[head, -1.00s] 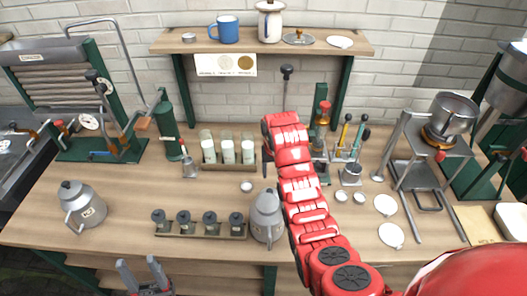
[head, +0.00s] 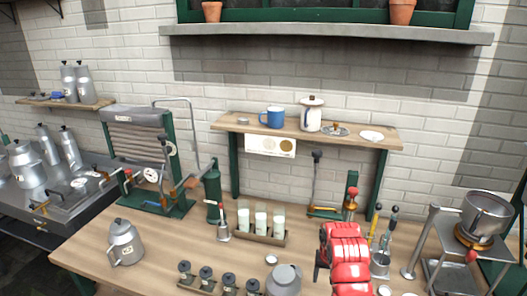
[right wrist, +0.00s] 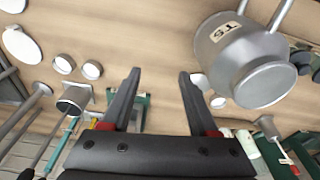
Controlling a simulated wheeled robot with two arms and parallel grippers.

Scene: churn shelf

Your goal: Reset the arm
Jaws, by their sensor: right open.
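My right arm (head: 345,258) is red and reaches over the workbench from the bottom of the head view. Its gripper is mostly hidden behind the arm there. In the right wrist view my right gripper (right wrist: 158,74) shows two dark fingers spread apart with nothing between them. A grey metal can (right wrist: 245,55) with a label is just right of the fingers in that view, apart from them. It also shows at the bottom edge of the head view (head: 284,279). My left gripper is out of view.
A wooden shelf (head: 228,124) holds a blue mug (head: 272,117) and a white canister (head: 311,115). On the bench are a rack of white-filled glasses (head: 261,222), another metal can (head: 125,243), small dark-topped jars (head: 206,275) and a pot on a stand (head: 486,214).

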